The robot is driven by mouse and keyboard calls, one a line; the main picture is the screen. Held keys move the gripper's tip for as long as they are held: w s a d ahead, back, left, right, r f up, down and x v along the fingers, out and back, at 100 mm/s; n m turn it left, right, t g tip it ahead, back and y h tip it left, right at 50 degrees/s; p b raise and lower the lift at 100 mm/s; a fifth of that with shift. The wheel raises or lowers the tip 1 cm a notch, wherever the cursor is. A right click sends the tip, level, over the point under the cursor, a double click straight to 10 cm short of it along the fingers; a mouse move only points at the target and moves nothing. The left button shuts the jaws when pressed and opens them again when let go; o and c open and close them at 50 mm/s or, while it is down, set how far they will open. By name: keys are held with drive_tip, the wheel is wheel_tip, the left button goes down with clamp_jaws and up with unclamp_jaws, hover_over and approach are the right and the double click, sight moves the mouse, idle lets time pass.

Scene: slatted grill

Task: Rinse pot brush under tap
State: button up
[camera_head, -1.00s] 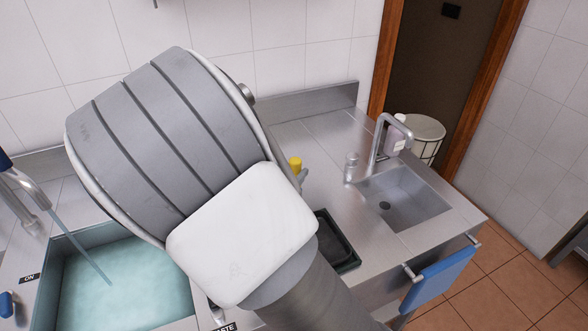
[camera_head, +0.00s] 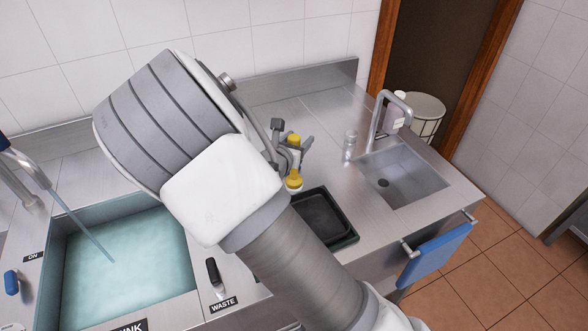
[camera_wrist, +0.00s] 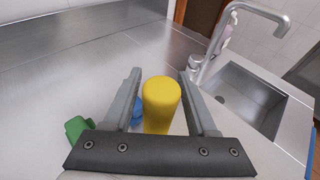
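A yellow, rounded upright thing (camera_head: 294,181) with a pale lower end stands on the steel counter behind the black tray; I cannot tell for sure that it is the pot brush. My gripper (camera_head: 290,155) is beside and around it, partly hidden by my arm. In the wrist view the yellow cylinder (camera_wrist: 161,105) lies between the fingers of my gripper (camera_wrist: 160,85), with narrow gaps on both sides, so it looks open. The left tap (camera_head: 30,170) runs a stream (camera_head: 85,230) into the water-filled left basin (camera_head: 125,265).
A green thing (camera_wrist: 78,128) and a blue thing (camera_wrist: 132,110) are close to the left finger. A black tray (camera_head: 322,218) lies in front. A small sink (camera_head: 405,185) with a tap (camera_head: 380,125) is at right. Levers (camera_head: 212,272) line the basin edge.

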clamp_jaws()
idle(1.1)
